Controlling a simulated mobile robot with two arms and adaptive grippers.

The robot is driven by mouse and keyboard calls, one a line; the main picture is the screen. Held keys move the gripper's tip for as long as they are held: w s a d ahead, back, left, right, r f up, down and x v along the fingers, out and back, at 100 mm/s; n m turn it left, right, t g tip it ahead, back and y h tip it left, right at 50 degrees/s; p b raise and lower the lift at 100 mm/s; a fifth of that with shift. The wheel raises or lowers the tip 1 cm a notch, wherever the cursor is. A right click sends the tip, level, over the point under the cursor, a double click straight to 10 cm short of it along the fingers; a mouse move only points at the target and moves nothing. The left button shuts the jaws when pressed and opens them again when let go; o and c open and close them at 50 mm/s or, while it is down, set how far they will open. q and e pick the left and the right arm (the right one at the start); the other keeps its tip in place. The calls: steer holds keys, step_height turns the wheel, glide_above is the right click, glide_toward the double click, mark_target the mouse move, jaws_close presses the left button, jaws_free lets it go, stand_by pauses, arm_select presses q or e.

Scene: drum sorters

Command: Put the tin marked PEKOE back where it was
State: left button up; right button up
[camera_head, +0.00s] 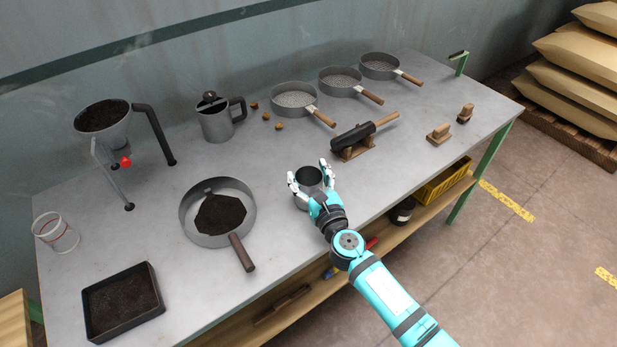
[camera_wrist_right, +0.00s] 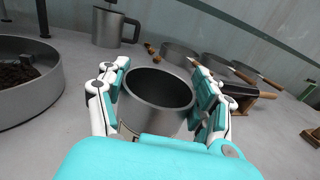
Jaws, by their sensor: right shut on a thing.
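My right gripper (camera_head: 308,174) is over the front middle of the grey bench, with its fingers on both sides of an open grey metal tin (camera_head: 310,184). In the right wrist view the tin (camera_wrist_right: 157,118) is upright and its inside looks dark and empty. The gripper (camera_wrist_right: 158,95) is shut on its side walls. A small edge of a pale label shows low on the tin, but no word can be read. The tin's base is hidden, so I cannot tell if it touches the bench. My left gripper is not in view.
A sieve pan with dark soil (camera_head: 218,213) lies left of the tin. A black roller on a wooden stand (camera_head: 362,138) is right of it, and a grey jug (camera_head: 217,120) behind left. Three handled sieves (camera_head: 340,80) line the back. Bare bench surrounds the tin.

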steer(key=shift+f, duration=0.1)
steer(key=o, duration=1.7)
steer(key=shift+c, duration=0.2)
steer(key=shift+r, duration=0.25)
steer(key=v, duration=1)
steer(key=shift+s+d+f, duration=0.1)
steer(key=shift+s+f, duration=0.1)
steer(key=shift+s, duration=0.15)
steer(key=shift+s+d+r, duration=0.1)
steer(key=shift+s+d, duration=0.15)
steer(key=shift+s, duration=0.45)
